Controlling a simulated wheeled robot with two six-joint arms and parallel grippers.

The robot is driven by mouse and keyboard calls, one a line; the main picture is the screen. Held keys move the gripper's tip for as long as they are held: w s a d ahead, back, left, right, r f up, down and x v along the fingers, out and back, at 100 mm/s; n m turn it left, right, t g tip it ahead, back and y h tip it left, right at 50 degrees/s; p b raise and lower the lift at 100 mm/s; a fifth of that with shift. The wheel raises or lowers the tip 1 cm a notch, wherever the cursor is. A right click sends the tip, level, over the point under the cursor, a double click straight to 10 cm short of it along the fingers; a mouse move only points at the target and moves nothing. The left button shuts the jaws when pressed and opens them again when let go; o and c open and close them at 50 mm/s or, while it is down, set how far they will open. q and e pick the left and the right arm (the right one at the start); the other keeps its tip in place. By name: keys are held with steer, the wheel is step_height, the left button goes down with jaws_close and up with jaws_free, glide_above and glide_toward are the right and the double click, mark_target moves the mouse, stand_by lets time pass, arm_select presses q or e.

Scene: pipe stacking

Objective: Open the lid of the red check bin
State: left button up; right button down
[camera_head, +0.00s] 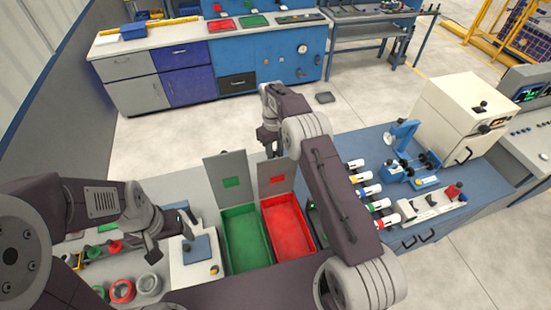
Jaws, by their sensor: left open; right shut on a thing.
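The red check bin (287,226) stands on the bench in the middle, its red inside visible. Its grey lid (277,184) with a red label stands upright at the bin's far side. My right gripper (270,150) reaches over from the right and is shut at the lid's top edge; the exact contact is small and partly hidden. My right arm covers part of the bin's right side. My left gripper (153,250) is open and empty above the bench at the left.
A green bin (243,238) with its grey lid (229,180) also upright stands directly left of the red bin. Green and red rings (121,291) lie at the lower left. A blue table (455,190) at the right carries valves, fixtures and a cream machine (462,112).

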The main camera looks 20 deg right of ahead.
arm_select(q)
steer(key=shift+w+r, duration=0.15)
steer(key=shift+w, duration=0.15)
arm_select(e)
steer(key=shift+w+f, duration=0.2)
steer(key=shift+w, duration=0.9)
steer(key=c, duration=1.2)
jaws_free()
arm_select(q)
steer(key=shift+w+d, duration=0.1)
steer(key=shift+w, duration=0.05)
arm_select(e)
steer(key=shift+w, duration=0.15)
